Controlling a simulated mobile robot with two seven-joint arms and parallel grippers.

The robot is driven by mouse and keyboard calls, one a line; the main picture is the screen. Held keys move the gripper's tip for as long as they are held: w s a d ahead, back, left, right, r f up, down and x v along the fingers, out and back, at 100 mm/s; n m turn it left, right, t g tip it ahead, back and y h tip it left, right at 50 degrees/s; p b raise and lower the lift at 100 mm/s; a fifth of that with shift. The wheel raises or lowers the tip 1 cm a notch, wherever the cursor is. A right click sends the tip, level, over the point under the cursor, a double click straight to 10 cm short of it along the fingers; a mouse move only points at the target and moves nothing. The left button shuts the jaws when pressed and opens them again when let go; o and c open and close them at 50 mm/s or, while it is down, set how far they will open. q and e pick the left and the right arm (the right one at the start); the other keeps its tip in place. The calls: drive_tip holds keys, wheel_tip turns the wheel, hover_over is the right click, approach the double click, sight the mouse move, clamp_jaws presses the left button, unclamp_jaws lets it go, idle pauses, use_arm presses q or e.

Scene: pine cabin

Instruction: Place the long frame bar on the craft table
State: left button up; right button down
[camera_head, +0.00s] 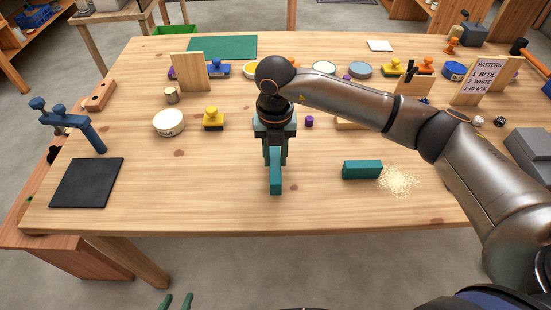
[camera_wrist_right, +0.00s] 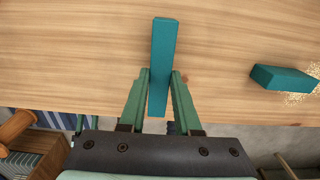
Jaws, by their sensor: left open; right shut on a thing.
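A long teal bar (camera_head: 275,182) is in my right gripper (camera_head: 275,158), which is shut on it. In the right wrist view the bar (camera_wrist_right: 162,50) sticks out between the two green fingers of my right gripper (camera_wrist_right: 162,75). The bar is over the front middle of the craft table (camera_head: 230,205); I cannot tell whether it touches the wood. A shorter teal block (camera_head: 362,169) lies to its right, and shows in the right wrist view (camera_wrist_right: 284,78). My left gripper (camera_head: 176,301) is open and empty, in front of the table's near edge; only its fingertips show.
A pile of sawdust (camera_head: 399,181) lies beside the short block. A black mat (camera_head: 87,183) and a blue clamp-like tool (camera_head: 70,122) are at the left. Stamps, tins and a pattern card (camera_head: 480,80) stand farther back. Bare wood surrounds the held bar.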

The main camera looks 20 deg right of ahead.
sight(275, 160)
drive_tip(key=shift+f, duration=0.85)
use_arm(q)
drive_tip(key=shift+w+r, duration=0.1)
drive_tip(key=shift+r, duration=0.15)
drive_tip(key=shift+f, duration=0.1)
use_arm(e)
drive_tip(key=shift+f, duration=0.1)
drive_tip(key=c, duration=1.1)
unclamp_jaws()
use_arm(q)
drive_tip(key=shift+w+d, duration=0.1)
drive_tip(key=shift+w, duration=0.05)
use_arm(e)
drive_tip(key=o, duration=0.5)
drive_tip(key=shift+r, duration=0.25)
wheel_tip(275, 160, up, 12)
